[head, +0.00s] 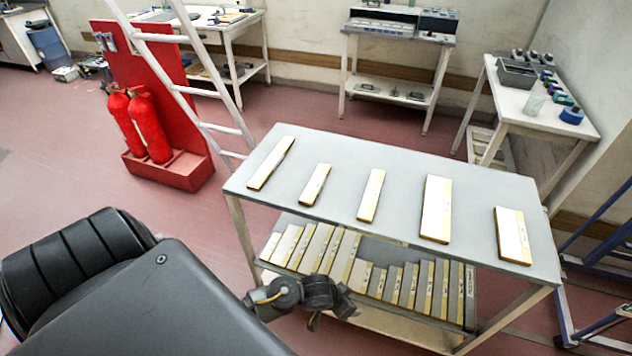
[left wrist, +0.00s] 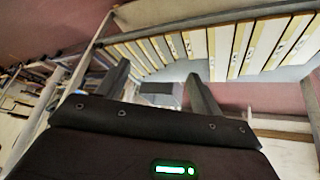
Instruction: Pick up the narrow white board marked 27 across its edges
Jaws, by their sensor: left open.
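Several white boards with yellowish edges lie spaced apart on the grey table top (head: 400,172). Three are narrow: the far left board (head: 270,163), the short second board (head: 315,185) and the third board (head: 371,195). The fourth board (head: 436,208) and the right-end board (head: 513,235) are wider. Dark marks show on some edges, but I cannot read which is 27. My left gripper (left wrist: 158,72) is open and empty in the left wrist view, fingers apart, below and clear of the lower-shelf boards. My right gripper is not in view.
More boards (head: 410,288) stand in a row on the shelf under the table top; the left wrist view shows such boards (left wrist: 220,48) too. A white ladder (head: 200,90) and a red extinguisher stand (head: 180,172) are left of the table. A side bench (head: 555,120) stands behind right.

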